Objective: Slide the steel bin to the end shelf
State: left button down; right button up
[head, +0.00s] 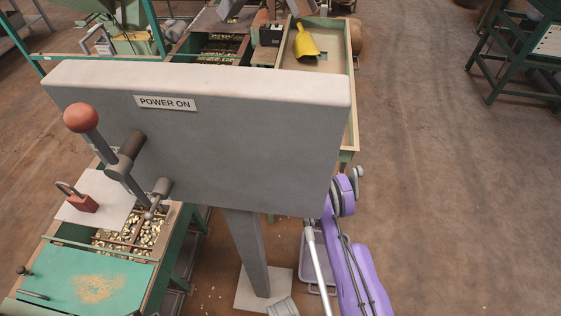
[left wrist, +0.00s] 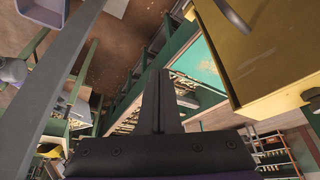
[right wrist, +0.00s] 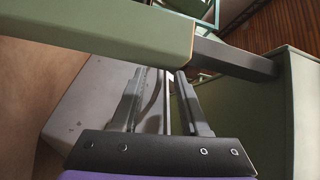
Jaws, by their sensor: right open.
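A pale grey bin-like tray (head: 318,262) sits low behind the post in the head view, partly hidden by my right arm. It may be the steel bin, but I cannot tell. A similar grey tray (left wrist: 45,8) shows at the top left of the left wrist view. My right gripper (right wrist: 160,85) is open in the right wrist view, in front of a pale grey metal surface (right wrist: 80,110) that I cannot identify. My left gripper (left wrist: 161,80) is shut and empty in the left wrist view. The head view shows neither gripper. The end shelf cannot be made out.
A large grey POWER ON panel (head: 200,145) on a post (head: 247,250) blocks the middle of the head view. A green bench rail (right wrist: 100,25) crosses above my right gripper. A yellow scoop (head: 306,42) lies on a tray table behind.

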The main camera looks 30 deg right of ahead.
jog(key=shift+w+a+r, duration=0.1)
jog(key=shift+w+a, duration=0.05)
jog(key=shift+w, duration=0.95)
jog(key=shift+w+a, duration=0.1)
jog(key=shift+w, duration=0.95)
grip_shut()
